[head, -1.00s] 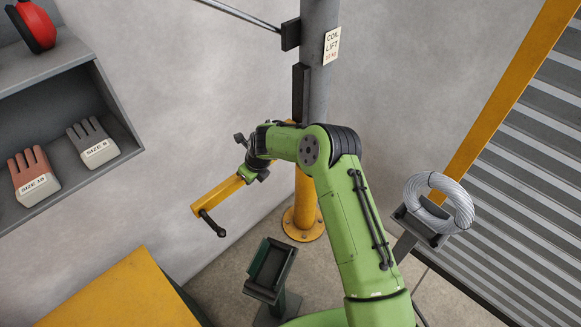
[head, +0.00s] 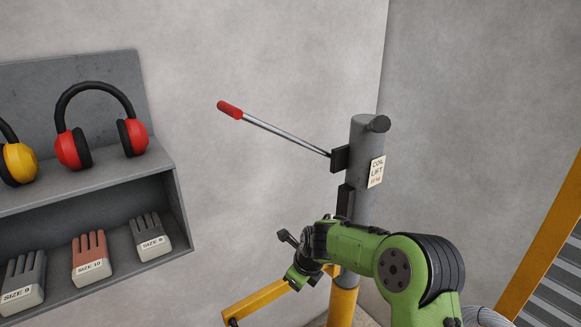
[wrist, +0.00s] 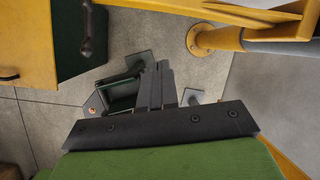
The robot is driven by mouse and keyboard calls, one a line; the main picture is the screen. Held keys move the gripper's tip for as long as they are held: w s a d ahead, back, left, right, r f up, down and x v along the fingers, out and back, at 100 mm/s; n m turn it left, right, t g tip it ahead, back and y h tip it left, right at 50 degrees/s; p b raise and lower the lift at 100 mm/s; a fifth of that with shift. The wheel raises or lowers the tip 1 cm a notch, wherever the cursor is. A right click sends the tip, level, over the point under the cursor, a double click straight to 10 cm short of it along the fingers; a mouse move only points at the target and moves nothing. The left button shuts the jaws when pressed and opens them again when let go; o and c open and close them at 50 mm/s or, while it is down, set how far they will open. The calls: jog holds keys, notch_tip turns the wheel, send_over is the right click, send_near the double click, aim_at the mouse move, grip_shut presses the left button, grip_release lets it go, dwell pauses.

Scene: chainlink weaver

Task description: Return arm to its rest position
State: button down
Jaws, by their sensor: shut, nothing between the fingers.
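My green arm (head: 350,245) reaches in from the lower right in the head view, bent at a joint, with its wrist end in front of the coil lift post (head: 360,210). My gripper (wrist: 158,82) shows in the wrist view with its dark fingers together and nothing between them. It points down over the floor and touches nothing that I can see. In the head view its fingertips cannot be made out clearly.
The lift's yellow arm (head: 258,301) passes close by my wrist. A red-handled lever (head: 285,132) juts left from the post. A grey shelf (head: 165,170) with ear defenders and gloves is at left. A dark stand (wrist: 122,92) and a yellow cabinet (wrist: 25,40) are below.

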jog(key=s+d+r+n+t+h, duration=0.1)
jog(key=s+d+r+n, duration=0.3)
jog(key=s+r+n, duration=0.3)
jog(key=s+d+r+n+h, duration=0.2)
jog(key=s+d+r+n, duration=0.2)
jog(key=s+r+n, duration=0.4)
jog(key=s+d+r+n, duration=0.1)
jog(key=s+d+n, duration=0.1)
jog(key=s, duration=0.4)
jog(key=s+d+r+n, duration=0.1)
jog(key=s+n, duration=0.3)
jog(key=s, duration=0.2)
jog(key=s+d+r+n+t, duration=0.1)
jog(key=s+d+n, duration=0.1)
jog(key=s+n, duration=0.2)
jog(key=s, duration=0.3)
jog(key=shift+d, duration=0.3)
jog(key=shift+r, duration=0.1)
